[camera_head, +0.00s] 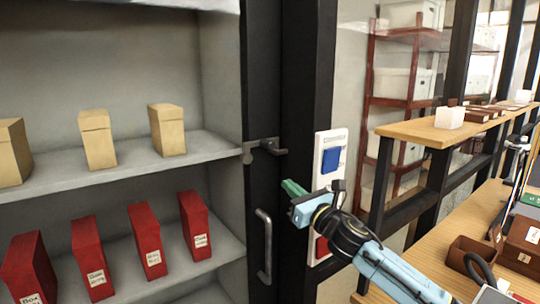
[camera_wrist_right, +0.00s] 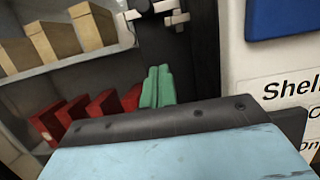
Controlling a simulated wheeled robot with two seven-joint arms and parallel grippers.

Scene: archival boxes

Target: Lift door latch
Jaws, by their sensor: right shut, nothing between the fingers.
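The door latch (camera_head: 266,147) is a small grey metal piece on the dark door frame, level with the upper shelf. It also shows at the top of the right wrist view (camera_wrist_right: 160,10). The door has a vertical grey handle (camera_head: 264,246) below the latch. My right gripper (camera_head: 292,188), with green fingertips, is below and slightly right of the latch, apart from it in the head view. In the right wrist view its green fingers (camera_wrist_right: 157,87) are together, with nothing between them. My left gripper is not in view.
Left of the frame, shelves hold tan boxes (camera_head: 97,139) and red boxes (camera_head: 91,258). A white panel with a blue square (camera_head: 330,160) is just right of my gripper. A wooden counter (camera_head: 455,128) and a desk with a brown box (camera_head: 522,248) are at the right.

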